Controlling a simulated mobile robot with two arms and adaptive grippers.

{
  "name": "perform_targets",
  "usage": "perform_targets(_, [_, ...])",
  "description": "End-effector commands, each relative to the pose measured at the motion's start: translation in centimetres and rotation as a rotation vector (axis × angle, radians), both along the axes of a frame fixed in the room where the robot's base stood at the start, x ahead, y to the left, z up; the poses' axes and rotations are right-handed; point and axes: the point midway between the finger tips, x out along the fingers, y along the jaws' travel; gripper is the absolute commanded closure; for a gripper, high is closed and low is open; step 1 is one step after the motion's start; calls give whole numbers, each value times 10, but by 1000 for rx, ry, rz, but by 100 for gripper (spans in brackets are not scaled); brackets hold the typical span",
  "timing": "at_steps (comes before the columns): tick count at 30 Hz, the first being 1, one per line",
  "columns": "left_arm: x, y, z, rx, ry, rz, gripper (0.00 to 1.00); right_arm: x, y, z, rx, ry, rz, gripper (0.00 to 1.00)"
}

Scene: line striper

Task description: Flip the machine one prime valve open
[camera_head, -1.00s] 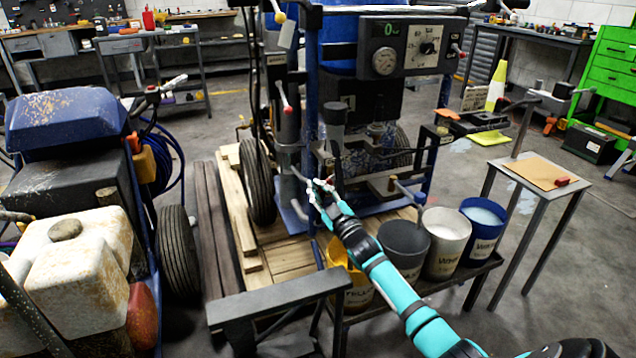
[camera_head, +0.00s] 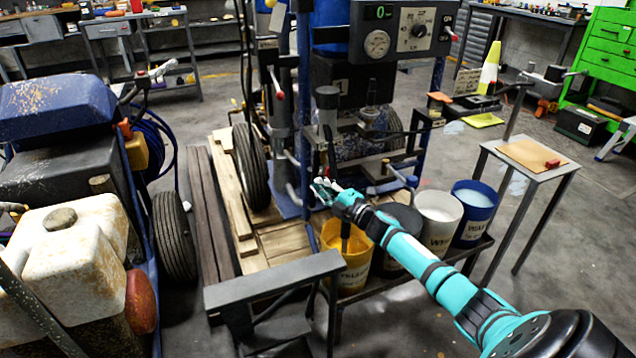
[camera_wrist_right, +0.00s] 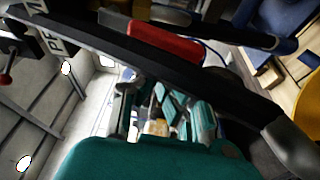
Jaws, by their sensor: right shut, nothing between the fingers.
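The machine with the gauge panel (camera_head: 408,32) stands on a wooden pallet in the middle of the head view. My right gripper (camera_head: 322,189) is shut and empty, low in front of this machine and above the yellow bucket. In the right wrist view, my gripper's fingers (camera_wrist_right: 168,112) show below a dark bar and a red handle (camera_wrist_right: 150,38). A partly cut-off label (camera_wrist_right: 58,42) shows at upper left there. I cannot tell whether the red handle is the prime valve, or whether my gripper touches anything. My left gripper is not in view.
A yellow bucket (camera_head: 349,254), a grey bucket and a white bucket (camera_head: 439,219) stand in a row with a blue bucket (camera_head: 475,211). A second machine with a white tank (camera_head: 72,260) stands at left. A small table (camera_head: 510,152) is at right.

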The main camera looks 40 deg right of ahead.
Motion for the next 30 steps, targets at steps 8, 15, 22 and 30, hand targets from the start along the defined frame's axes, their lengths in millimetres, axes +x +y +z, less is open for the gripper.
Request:
perform_targets(8, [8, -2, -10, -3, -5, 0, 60, -2, -8, -3, -115, 28, -2, 100])
perform_targets(15, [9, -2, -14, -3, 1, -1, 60, -2, -9, -4, -149, 35, -1, 100])
perform_targets(22, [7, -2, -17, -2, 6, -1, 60, -2, -10, -4, -152, 36, -1, 100])
perform_targets(30, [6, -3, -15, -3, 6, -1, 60, -2, -9, -4, -150, 35, 0, 100])
